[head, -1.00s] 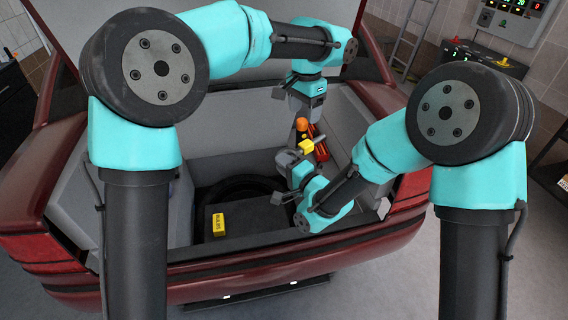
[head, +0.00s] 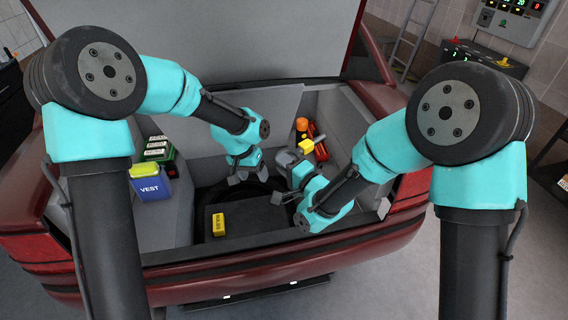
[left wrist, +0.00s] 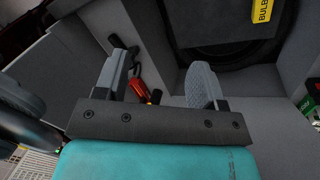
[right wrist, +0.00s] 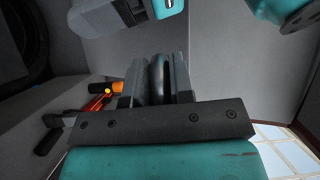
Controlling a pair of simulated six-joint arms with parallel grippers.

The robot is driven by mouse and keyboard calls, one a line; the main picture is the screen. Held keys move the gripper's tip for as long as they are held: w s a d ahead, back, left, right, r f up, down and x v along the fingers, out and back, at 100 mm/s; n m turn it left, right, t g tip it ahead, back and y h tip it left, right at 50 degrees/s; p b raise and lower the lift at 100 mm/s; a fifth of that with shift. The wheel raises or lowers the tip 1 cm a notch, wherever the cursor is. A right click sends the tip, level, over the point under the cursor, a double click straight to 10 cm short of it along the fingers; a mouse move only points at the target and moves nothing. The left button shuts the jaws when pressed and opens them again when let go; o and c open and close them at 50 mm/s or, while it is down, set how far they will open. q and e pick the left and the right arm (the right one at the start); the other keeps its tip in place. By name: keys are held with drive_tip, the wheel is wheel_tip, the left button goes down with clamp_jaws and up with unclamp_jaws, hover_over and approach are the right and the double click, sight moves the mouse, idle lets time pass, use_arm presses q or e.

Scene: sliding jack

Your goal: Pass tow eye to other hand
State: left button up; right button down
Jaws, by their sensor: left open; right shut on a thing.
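My right gripper (right wrist: 160,80) is shut in the right wrist view, with a narrow dark piece, which I take for the tow eye (right wrist: 160,75), between its fingers. Its ring cannot be made out. In the head view my right gripper (head: 287,157) is above the right part of the trunk, and the tow eye cannot be made out there. My left gripper (head: 250,177) is open and empty, left of and lower than the right gripper in the head view. Its spread fingers (left wrist: 165,85) show in the left wrist view with nothing between them.
Red and orange items (head: 320,150) and a yellow object (head: 306,146) are close by the right gripper. A yellow bulb box (head: 219,225) is on the dark trunk floor. A blue vest pack (head: 149,187) and green boxes (head: 158,148) are at the left.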

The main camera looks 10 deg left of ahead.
use_arm(q)
drive_tip(key=s+f+n, duration=0.1)
drive_tip(key=s+f, duration=0.9)
drive_tip(key=f, duration=0.3)
drive_tip(key=s+a+f+n, duration=0.1)
drive_tip(key=s+f+n, duration=0.1)
drive_tip(key=s+f, duration=0.9)
wheel_tip(320, 180, down, 2)
drive_tip(key=shift+s+f+h, duration=0.1)
drive_tip(key=shift+s+h, duration=0.15)
drive_tip(key=shift+h, duration=0.15)
